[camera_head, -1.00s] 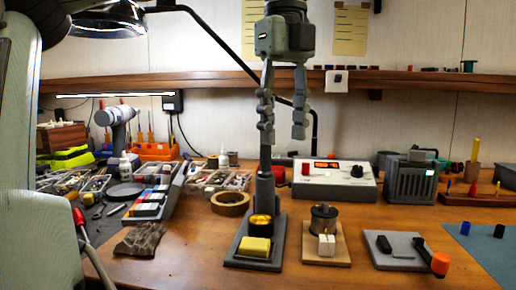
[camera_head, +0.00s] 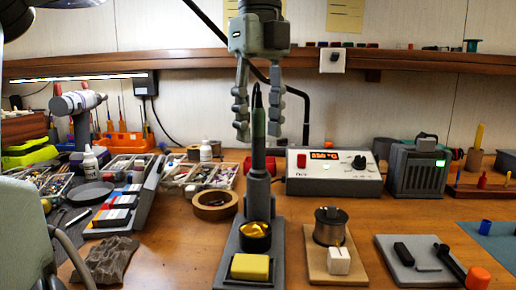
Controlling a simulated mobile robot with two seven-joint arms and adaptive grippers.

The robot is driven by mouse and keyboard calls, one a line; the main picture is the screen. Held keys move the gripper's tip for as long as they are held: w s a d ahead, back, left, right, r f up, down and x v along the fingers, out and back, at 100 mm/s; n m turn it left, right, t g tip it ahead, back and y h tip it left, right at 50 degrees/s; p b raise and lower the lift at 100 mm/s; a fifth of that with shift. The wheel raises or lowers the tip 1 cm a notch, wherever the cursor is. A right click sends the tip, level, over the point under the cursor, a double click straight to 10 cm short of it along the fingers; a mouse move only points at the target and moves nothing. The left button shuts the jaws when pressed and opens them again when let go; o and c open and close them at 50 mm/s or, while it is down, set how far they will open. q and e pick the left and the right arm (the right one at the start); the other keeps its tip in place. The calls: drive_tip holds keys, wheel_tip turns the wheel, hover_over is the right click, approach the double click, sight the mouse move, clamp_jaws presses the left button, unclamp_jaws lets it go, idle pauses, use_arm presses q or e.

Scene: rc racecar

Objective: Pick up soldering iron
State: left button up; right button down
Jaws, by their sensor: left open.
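The soldering iron (camera_head: 258,128) stands upright, tip end hidden, in a grey stand (camera_head: 258,188) on the bench. Its dark green and black handle points up. The stand's base carries a gold wire cleaner (camera_head: 255,236) and a yellow sponge (camera_head: 250,268). My left gripper (camera_head: 260,136) hangs from above, fingers pointing down and open. In the picture one finger is on each side of the handle, with a gap to both; depth cannot be judged exactly. My right gripper is not in view.
A soldering station (camera_head: 333,178) stands behind at right. A solder spool (camera_head: 330,225) and a tape roll (camera_head: 215,207) flank the stand. Left are part trays and tools. A wooden shelf (camera_head: 200,63) runs along the wall behind the gripper.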

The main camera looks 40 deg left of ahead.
sight(259, 171)
use_arm(q)
wheel_tip(259, 171, down, 5)
drive_tip(key=shift+r, duration=0.1)
clamp_jaws()
idle(0.3)
